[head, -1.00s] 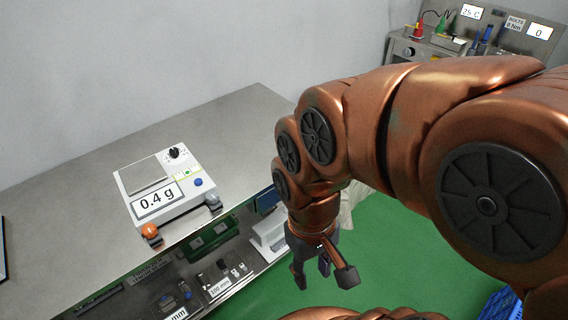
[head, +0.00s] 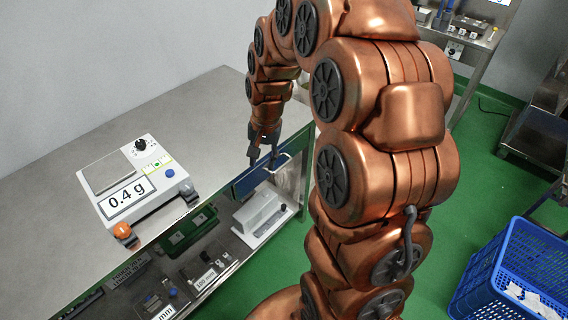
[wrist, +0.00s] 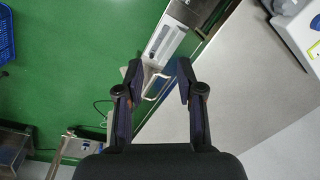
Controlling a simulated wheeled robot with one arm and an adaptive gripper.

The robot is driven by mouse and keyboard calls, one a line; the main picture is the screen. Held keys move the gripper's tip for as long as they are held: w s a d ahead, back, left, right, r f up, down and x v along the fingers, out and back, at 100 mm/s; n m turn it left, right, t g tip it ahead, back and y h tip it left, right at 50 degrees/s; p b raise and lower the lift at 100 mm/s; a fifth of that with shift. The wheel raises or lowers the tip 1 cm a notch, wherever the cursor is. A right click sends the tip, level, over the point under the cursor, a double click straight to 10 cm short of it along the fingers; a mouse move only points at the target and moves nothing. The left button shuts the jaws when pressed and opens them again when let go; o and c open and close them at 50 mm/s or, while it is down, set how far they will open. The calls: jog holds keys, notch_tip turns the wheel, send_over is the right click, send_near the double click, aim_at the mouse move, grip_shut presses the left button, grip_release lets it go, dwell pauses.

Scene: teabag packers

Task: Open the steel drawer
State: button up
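The drawer (head: 252,177) is set just under the steel table top at its right end, and its front looks dark blue. A pale bar handle (head: 279,163) stands out from that front. In the wrist view the handle (wrist: 155,86) lies between my spread fingertips, and I cannot tell whether they touch it. My gripper (head: 263,155) is open and points down at the table's front edge; it also shows in the wrist view (wrist: 160,68). The drawer appears closed or nearly so, partly hidden by my gripper.
A white scale (head: 150,195) reading 0.4 g stands on the table top (head: 190,115). Below are a white device (head: 262,215) and a green case (head: 188,232) on a shelf. A blue crate (head: 510,265) stands at right on open green floor.

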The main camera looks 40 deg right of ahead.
jog(key=w+d+f+m+t, duration=0.1)
jog(key=w+d+f+m, duration=0.2)
jog(key=w+d+f, duration=0.35)
jog(key=m+b, duration=0.2)
jog(key=m, duration=0.1)
send_near(284, 165)
jog(key=shift+t, duration=0.3)
jog(key=shift+p+x, duration=1.15)
jog(key=shift+x, duration=2.85)
jog(key=shift+s+a, duration=0.1)
jog(key=shift+c, duration=0.4)
grip_shut()
